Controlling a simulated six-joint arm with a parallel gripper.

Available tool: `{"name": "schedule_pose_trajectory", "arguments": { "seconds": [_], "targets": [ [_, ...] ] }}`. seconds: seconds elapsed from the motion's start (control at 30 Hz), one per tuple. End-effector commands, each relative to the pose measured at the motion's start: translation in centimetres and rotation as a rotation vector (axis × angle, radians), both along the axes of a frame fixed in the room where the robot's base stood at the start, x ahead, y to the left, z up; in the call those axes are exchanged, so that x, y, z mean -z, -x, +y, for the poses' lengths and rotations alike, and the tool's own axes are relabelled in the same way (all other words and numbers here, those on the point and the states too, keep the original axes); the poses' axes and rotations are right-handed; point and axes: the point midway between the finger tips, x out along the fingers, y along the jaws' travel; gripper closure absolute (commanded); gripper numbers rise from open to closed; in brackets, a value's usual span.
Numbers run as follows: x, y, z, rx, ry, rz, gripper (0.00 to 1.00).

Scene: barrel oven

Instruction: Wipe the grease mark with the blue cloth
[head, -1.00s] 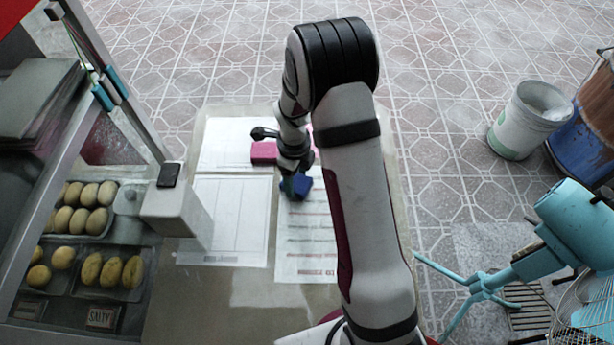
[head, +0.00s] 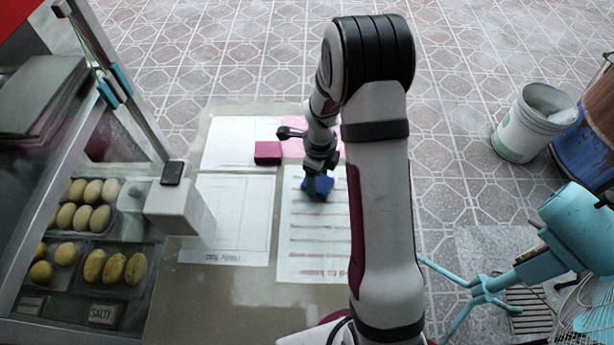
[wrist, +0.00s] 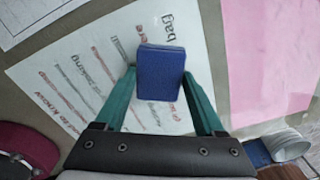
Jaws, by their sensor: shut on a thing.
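The blue cloth (head: 319,189) looks like a small folded block. It is over the upper part of a printed sheet (head: 305,246) with red and grey lines. My gripper (head: 316,179) points down and is shut on the cloth. In the wrist view the cloth (wrist: 161,78) sits between the two green fingers, with the sheet (wrist: 110,70) behind it. I cannot tell whether the cloth touches the sheet. I cannot make out a grease mark apart from the printed lines; the cloth, gripper and arm hide part of the sheet.
A magenta block (head: 267,153) lies near a pink sheet (head: 292,150). White sheets (head: 233,220) lie at left. A glass display case with potatoes (head: 90,205) and a white post (head: 178,208) stand at the left. A turquoise stand (head: 490,285) and white bucket (head: 525,130) are right, off the table.

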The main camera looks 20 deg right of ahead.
Motion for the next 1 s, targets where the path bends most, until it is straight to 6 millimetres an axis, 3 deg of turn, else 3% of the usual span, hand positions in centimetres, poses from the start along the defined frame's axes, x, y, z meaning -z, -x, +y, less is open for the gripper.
{"name": "schedule_pose_trajectory", "arguments": {
  "seconds": [0.43,0.57,1.0],
  "targets": [
    [0.0,1.3,-3.9,0.002,0.000,0.000,0.89],
    [-2.2,1.2,-3.8,-0.001,0.002,-0.005,0.89],
    [-6.0,1.3,-3.8,-0.001,0.001,-0.002,0.89]
  ]
}}
